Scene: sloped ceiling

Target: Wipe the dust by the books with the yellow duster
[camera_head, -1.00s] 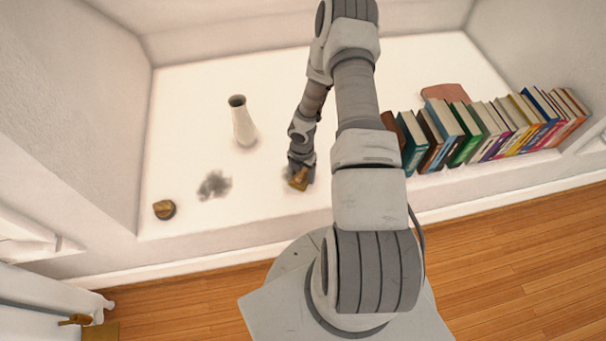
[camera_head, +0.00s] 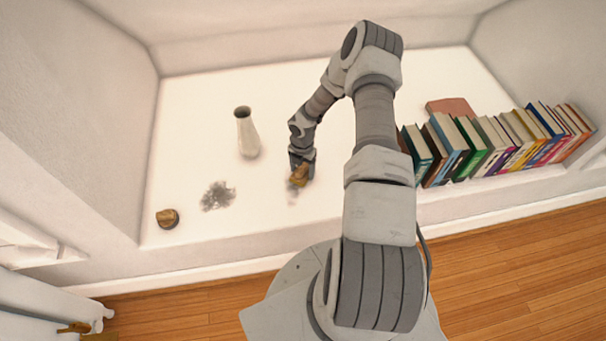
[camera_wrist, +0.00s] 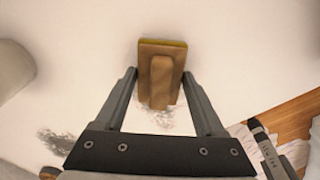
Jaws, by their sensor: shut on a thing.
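My gripper (camera_head: 300,168) is shut on a duster (camera_head: 299,176) with a brown wooden back, low over the white surface. In the wrist view the duster (camera_wrist: 162,72) sits between the fingers and shows a yellow edge along its far side. A faint grey dust smudge (camera_head: 293,197) lies just in front of it, and it also shows in the wrist view (camera_wrist: 165,119). The duster hides what is under it. A darker dust patch (camera_head: 217,196) lies to the left. The row of books (camera_head: 490,142) stands to the right, partly behind my arm.
A white vase (camera_head: 247,135) stands behind the darker dust patch. A second brown duster-like block (camera_head: 167,218) with a dark base lies at the front left. A reddish flat object (camera_head: 450,106) lies behind the books. The back of the surface is clear.

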